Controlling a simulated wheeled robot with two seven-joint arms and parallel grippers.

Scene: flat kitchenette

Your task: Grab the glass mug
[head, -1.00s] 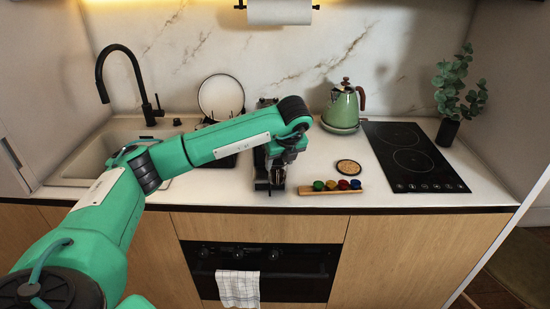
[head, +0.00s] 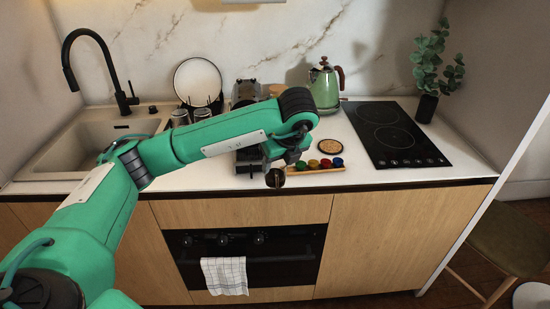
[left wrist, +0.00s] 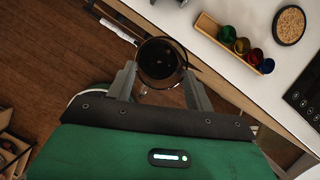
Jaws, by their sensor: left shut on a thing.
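My left gripper (left wrist: 160,82) is shut on the glass mug (left wrist: 158,58), which looks dark and round between the two fingers in the left wrist view. In the head view the mug (head: 275,179) shows as a small dark shape under my left gripper (head: 279,168), by the counter's front edge. In the left wrist view the wooden floor lies below the mug, so it is held clear of the counter. My right gripper is not in view.
A coffee machine (head: 247,92) stands behind my left arm, partly hidden. A wooden holder with coloured cups (head: 315,170), a round coaster (head: 330,146), a green kettle (head: 325,86) and a black hob (head: 393,135) are to the right. The sink (head: 70,150) is at the left.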

